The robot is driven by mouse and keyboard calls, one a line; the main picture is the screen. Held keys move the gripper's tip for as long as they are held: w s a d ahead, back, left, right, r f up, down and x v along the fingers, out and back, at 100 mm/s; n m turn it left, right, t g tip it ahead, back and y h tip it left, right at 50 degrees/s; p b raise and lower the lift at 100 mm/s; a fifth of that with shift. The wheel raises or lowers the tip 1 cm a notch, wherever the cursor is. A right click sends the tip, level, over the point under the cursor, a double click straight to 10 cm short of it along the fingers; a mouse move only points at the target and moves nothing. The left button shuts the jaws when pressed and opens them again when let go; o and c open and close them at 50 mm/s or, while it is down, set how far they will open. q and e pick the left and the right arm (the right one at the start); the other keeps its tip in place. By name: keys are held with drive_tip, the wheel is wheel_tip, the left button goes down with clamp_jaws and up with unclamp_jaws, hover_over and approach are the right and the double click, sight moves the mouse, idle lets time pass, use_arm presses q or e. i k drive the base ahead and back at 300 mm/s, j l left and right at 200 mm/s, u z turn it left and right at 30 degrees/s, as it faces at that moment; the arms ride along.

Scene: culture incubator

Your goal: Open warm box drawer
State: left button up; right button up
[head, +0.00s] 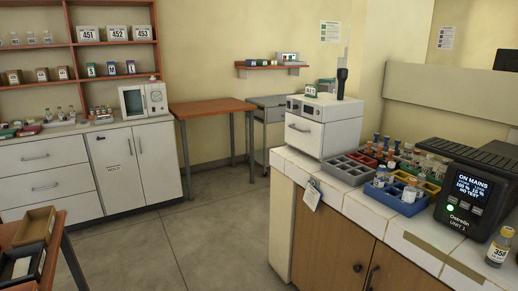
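A white box-shaped appliance (338,135) stands at the far left end of the tiled counter. Its front is a drawer (302,135) with a metal bar handle (299,127), and the drawer looks shut. A small green-and-white tag (311,90) and a dark upright object (341,83) are on top. Neither of my grippers is in view.
A grey tray (342,176) and coloured vial racks (407,204) sit right of the appliance, near a black unit (478,195). A white cabinet (142,166) and orange-topped table (211,108) stand behind. The floor (205,240) between is clear.

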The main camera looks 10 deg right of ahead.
sight(305, 134)
drive_tip(key=i+z, duration=0.2)
drive_tip(key=i, duration=0.3)
drive_tip(key=i+j+z, duration=0.15)
drive_tip(key=i, duration=0.4)
drive_tip(key=i+j+z, duration=0.2)
drive_tip(key=i+z, duration=0.15)
drive_tip(key=i+j+z, duration=0.35)
drive_tip(key=i+l, duration=0.05)
